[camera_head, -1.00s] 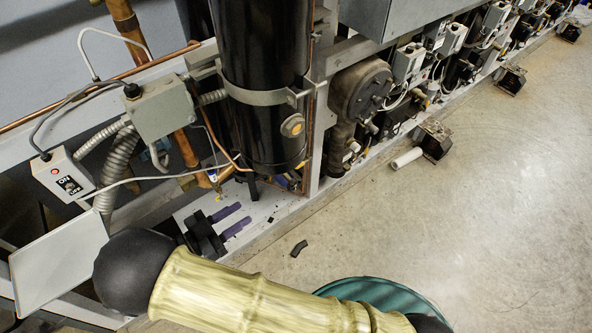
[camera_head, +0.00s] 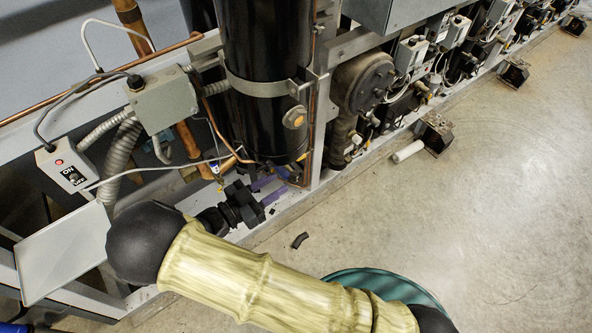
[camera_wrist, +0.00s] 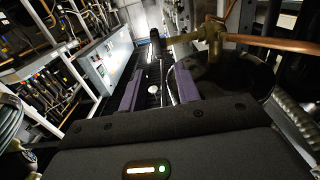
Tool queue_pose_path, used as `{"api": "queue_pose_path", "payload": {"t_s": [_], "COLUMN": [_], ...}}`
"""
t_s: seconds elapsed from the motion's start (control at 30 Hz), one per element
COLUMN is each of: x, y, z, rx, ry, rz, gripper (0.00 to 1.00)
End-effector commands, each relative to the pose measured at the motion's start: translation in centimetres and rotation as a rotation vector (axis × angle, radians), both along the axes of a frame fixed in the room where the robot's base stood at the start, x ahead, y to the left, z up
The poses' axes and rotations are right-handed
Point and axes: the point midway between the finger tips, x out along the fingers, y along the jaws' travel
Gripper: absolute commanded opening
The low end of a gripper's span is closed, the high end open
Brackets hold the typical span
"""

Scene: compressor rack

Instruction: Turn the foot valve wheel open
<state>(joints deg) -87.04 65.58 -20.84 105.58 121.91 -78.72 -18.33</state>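My gripper (camera_head: 280,184) is at the foot of the black cylinder (camera_head: 262,100) in the head view. Its two purple fingers are apart, pointing right toward the cylinder's base. In the wrist view my gripper (camera_wrist: 160,72) is open, with no object held. A brass valve body (camera_wrist: 212,34) with a copper pipe lies ahead, above and right of the fingers. A dark upright part (camera_wrist: 155,42) shows beyond the gap; I cannot tell whether it is the wheel. No wheel is clearly visible.
A grey junction box (camera_head: 162,103) and an ON/OFF switch box (camera_head: 70,168) stand to the left. A grey post (camera_head: 318,130) rises right of the cylinder. Compressors line the right.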

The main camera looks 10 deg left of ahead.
Motion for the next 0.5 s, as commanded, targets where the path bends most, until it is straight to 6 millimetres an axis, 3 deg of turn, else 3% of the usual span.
{"api": "queue_pose_path", "payload": {"t_s": [0.3,0.5], "x": [4.3,5.5], "y": [-3.7,-4.7], "z": [0.0,0.0], "rx": [-0.002,0.001], "ry": [-0.001,-0.001], "rz": [-0.005,-0.004], "gripper": [0.32,0.32]}}
